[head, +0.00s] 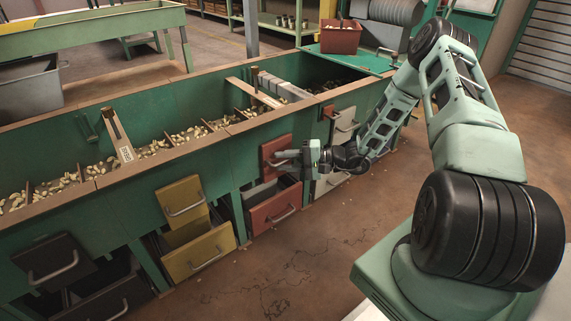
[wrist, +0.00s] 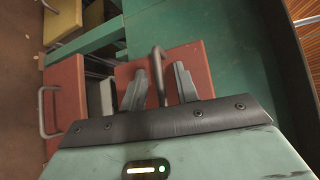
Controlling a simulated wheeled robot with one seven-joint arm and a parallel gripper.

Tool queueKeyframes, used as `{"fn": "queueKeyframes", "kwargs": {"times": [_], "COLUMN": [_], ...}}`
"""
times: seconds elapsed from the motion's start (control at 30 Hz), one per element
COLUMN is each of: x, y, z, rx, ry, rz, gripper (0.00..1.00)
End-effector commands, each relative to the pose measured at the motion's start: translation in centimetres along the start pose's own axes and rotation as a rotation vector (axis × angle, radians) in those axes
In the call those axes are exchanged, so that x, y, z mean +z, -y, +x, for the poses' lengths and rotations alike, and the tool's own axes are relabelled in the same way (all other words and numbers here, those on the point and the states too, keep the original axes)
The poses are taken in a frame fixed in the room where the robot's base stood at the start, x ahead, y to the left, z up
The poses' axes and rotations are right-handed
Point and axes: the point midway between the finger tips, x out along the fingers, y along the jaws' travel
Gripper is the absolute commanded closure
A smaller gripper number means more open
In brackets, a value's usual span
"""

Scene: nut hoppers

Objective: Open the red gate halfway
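The red gate (head: 270,146) is a flat panel with a bar handle on the green hopper front, above a pulled-out red drawer (head: 275,208). My gripper (head: 277,157) is in front of the gate and hides part of it in the head view. In the wrist view, the red gate (wrist: 197,54) lies beyond my two dark fingers (wrist: 160,72). The fingers are apart. The gate's dark handle (wrist: 158,70) shows between them, with gaps on both sides. The red drawer front (wrist: 66,105) is at the left of the wrist view.
A yellow gate (head: 180,196) and open yellow drawer (head: 200,252) stand left of the red ones. A black gate (head: 53,260) is farther left, and a pale gate (head: 345,118) is on the right. A red bin (head: 340,38) stands on the green top. The floor in front is clear.

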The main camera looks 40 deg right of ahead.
Motion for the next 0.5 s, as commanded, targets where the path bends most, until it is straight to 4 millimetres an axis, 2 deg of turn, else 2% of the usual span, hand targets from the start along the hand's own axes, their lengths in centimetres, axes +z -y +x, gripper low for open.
{"fn": "queueKeyframes", "kwargs": {"times": [0.23, 0.33, 0.37, 0.5], "x": [0.00, -0.01, -0.01, 0.00], "y": [0.04, 0.04, 0.03, 0.03], "z": [0.05, 0.04, 0.03, 0.00], "rx": [0.000, 0.000, 0.000, 0.000], "ry": [0.000, 0.000, 0.000, 0.000], "rz": [0.000, 0.000, 0.000, 0.000], "gripper": [0.70, 0.97, 1.00, 1.00]}}
